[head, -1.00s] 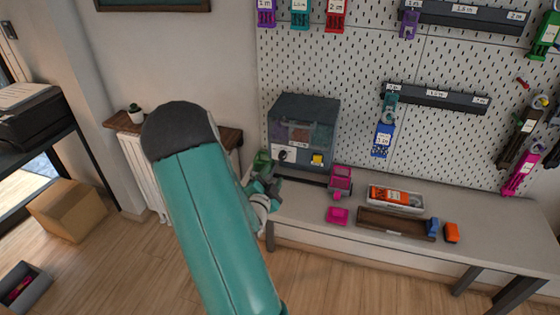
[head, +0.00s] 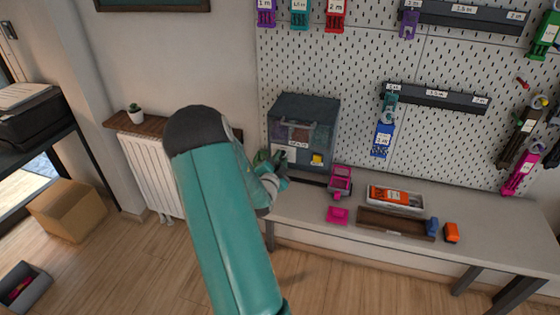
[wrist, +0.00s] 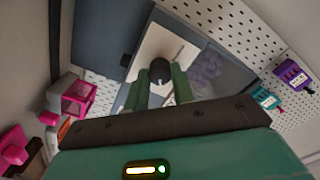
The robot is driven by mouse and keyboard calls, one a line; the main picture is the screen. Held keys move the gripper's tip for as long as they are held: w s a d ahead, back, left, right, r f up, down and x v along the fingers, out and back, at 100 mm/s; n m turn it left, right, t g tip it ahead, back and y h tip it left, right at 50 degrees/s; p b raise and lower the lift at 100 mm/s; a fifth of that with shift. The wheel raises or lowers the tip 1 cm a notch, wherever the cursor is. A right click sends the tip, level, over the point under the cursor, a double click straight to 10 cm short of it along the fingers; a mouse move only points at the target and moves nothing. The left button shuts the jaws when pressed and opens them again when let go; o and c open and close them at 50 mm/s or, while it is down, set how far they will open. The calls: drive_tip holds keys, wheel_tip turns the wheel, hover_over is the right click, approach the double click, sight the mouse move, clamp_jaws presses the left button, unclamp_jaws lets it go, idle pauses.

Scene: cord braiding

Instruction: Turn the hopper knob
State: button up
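The hopper (head: 302,122) is a dark grey box with clear windows on the bench against the pegboard. Its black round knob (wrist: 160,71) sits on a pale front panel in the wrist view. My gripper (wrist: 159,84) has its two green fingers apart, one on each side of the knob, with the fingertips close to the panel. A gap shows at least on the left side of the knob; I cannot tell whether either finger touches it. In the head view my gripper (head: 277,162) is at the hopper's lower left front and largely covers the knob.
A yellow part (head: 317,159) is on the hopper's lower right front. A pink stand (head: 340,181), a pink tray (head: 338,215), a white box with an orange item (head: 396,198) and a brown tray (head: 392,225) lie to the right on the bench. The floor in front is clear.

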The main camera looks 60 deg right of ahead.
drive_tip(key=shift+c, duration=1.4)
drive_tip(key=shift+n, duration=0.4)
drive_tip(key=n, duration=0.4)
drive_tip(key=shift+w+n, duration=0.1)
drive_tip(key=shift+n, duration=0.2)
drive_tip(key=n, duration=0.4)
drive_tip(key=shift+f, duration=0.1)
drive_tip(key=n, duration=0.9)
drive_tip(key=shift+n, duration=0.3)
drive_tip(key=n, duration=0.4)
drive_tip(key=shift+n, duration=0.4)
